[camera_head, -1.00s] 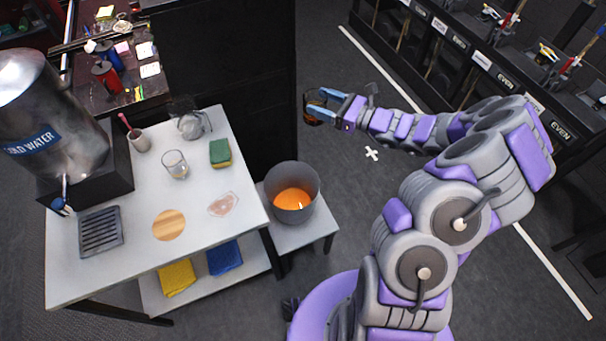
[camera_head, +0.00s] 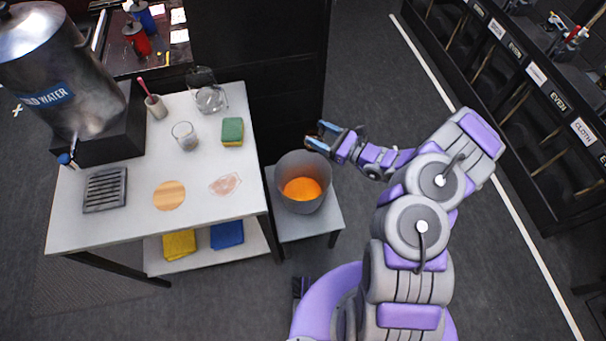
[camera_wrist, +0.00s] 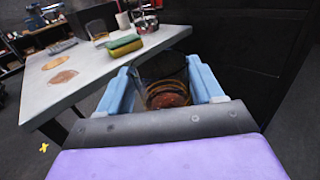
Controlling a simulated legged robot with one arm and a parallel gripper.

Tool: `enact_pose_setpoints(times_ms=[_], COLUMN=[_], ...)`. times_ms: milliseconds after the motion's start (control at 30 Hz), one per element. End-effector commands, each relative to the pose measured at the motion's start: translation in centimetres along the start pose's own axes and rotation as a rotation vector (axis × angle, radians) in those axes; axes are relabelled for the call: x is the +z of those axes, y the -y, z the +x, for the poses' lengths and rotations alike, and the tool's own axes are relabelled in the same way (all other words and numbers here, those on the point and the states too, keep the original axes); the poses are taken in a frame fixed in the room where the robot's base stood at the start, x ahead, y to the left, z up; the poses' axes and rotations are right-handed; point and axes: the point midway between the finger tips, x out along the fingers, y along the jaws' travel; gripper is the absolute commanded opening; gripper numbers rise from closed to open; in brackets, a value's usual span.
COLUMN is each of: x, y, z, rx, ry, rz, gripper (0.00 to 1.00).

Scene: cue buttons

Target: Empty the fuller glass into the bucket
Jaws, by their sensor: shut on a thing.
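My gripper (camera_head: 322,138) is shut on a glass (camera_head: 316,145), just above and behind the bucket's back right rim. In the wrist view, the glass (camera_wrist: 167,96) sits between the blue fingers (camera_wrist: 165,92), with brownish contents showing; its exact tilt and fill level are hard to tell. The grey bucket (camera_head: 303,207) stands on a low white stand and has orange liquid (camera_head: 301,189) at its bottom. Another glass (camera_head: 185,136) stands upright on the white table, with little visible in it.
The white table (camera_head: 130,215) bears a sponge (camera_head: 232,131), a glass jug (camera_head: 210,98), a cup with a pink stick (camera_head: 156,106), a wooden disc (camera_head: 169,195) and a drain grate (camera_head: 105,190). A water dispenser (camera_head: 55,75) stands at left.

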Motion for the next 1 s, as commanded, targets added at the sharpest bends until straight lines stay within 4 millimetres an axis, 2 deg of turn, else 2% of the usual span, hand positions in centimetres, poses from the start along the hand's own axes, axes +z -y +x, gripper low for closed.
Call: enact_pose_setpoints(times_ms=[33, 300, 600, 800, 1000], x=[-1.5, -7.2, -13.0, -16.2, -18.3], y=[-0.9, -4.9, -9.2, -11.9, -13.8], z=[0.4, 2.3, 2.7, 2.5, 2.5], rx=[0.007, 0.025, 0.04, 0.045, 0.051], ry=[-0.004, -0.009, -0.008, -0.004, -0.006], rz=[0.005, 0.0, 0.003, 0.003, 0.002], gripper=[0.28, 0.28, 0.28, 0.28, 0.28])
